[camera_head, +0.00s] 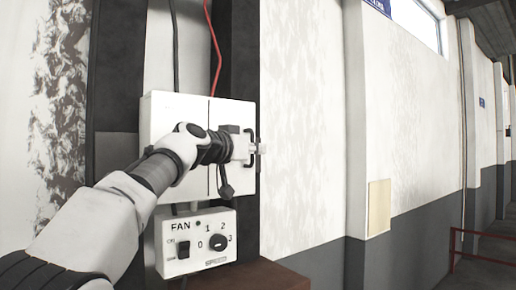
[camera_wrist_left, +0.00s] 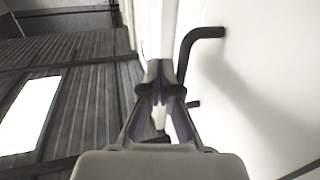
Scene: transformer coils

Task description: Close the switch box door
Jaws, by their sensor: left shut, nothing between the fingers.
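The white switch box (camera_head: 175,112) is fixed to the wall, with a vertical seam down its front. Its door (camera_head: 233,112) is the right-hand panel, with a black bar handle near the right edge. The handle (camera_wrist_left: 190,48) also shows in the left wrist view, standing off a smooth white surface. My left gripper (camera_head: 260,148) is in front of the door at its right edge, by the handle, and hides part of both. Its fingers (camera_wrist_left: 160,72) are shut and empty, left of the handle in the wrist view. I cannot tell whether they touch the door or how far it stands open.
A white FAN control panel (camera_head: 196,243) with a switch and a dial is below the box. A black cable and a red cable (camera_head: 214,45) run above it. A brown surface (camera_head: 262,277) is at the bottom. The wall to the right is clear near the box.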

